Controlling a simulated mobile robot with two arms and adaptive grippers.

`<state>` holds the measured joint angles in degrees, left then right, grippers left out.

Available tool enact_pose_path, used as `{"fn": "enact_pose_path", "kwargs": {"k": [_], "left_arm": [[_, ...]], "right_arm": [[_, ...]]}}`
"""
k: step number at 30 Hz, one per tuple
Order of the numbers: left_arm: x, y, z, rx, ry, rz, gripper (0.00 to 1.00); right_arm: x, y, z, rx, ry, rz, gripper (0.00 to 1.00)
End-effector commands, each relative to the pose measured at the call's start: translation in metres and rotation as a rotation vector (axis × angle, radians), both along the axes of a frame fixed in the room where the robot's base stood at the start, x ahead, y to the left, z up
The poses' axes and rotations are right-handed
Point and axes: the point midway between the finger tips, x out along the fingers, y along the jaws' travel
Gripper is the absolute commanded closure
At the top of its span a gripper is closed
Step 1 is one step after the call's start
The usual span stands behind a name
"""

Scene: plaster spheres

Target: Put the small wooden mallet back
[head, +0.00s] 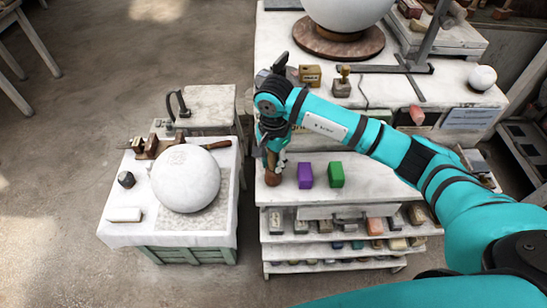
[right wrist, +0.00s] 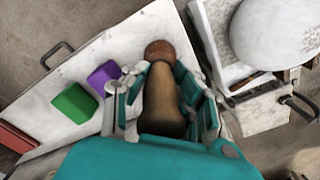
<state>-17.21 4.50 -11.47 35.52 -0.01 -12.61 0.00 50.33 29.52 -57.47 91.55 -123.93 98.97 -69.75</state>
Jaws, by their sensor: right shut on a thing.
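The small wooden mallet (right wrist: 163,98) is held in my right gripper (right wrist: 160,85), its fingers closed on both sides. In the right wrist view it has a tan body and a darker reddish-brown round end. In the head view its brown end (head: 272,179) shows below my right gripper (head: 275,158), at the left edge of the white shelf top (head: 380,180). Whether it touches the surface I cannot tell. Part of it is hidden by the fingers. My left gripper is not in view.
A purple block (head: 305,175) and a green block (head: 336,175) stand just right of the mallet. Left across a gap, a low table (head: 225,160) holds a large white sphere (head: 186,178) and several tools. An upper level (head: 300,45) rises behind.

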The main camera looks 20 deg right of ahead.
Motion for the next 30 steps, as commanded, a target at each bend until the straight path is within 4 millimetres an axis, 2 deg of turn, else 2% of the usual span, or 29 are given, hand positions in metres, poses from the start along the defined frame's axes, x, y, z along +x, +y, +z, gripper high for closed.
{"fn": "enact_pose_path", "kwargs": {"k": [6, 7, 12, 22, 23, 26, 30], "left_arm": [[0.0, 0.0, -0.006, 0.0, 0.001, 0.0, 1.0], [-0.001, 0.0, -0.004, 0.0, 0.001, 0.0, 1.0], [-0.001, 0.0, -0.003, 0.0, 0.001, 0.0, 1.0], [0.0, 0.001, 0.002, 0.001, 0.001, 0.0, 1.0], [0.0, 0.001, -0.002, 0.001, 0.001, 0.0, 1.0], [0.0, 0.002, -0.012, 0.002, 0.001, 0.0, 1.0], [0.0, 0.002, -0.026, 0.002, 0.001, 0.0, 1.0]], "right_arm": [[0.0, 0.0, -0.004, 0.0, -0.001, 0.0, 1.0], [0.0, 0.0, -0.002, 0.0, 0.0, 0.0, 0.71], [0.0, 0.0, -0.002, 0.0, 0.0, 0.0, 0.52], [0.0, 0.0, 0.003, 0.0, 0.001, -0.001, 0.52], [0.001, 0.0, 0.003, 0.0, -0.001, 0.0, 0.52], [0.001, 0.0, 0.016, 0.0, -0.006, 0.001, 0.52], [0.001, -0.001, 0.046, -0.001, -0.007, 0.001, 0.52]]}}
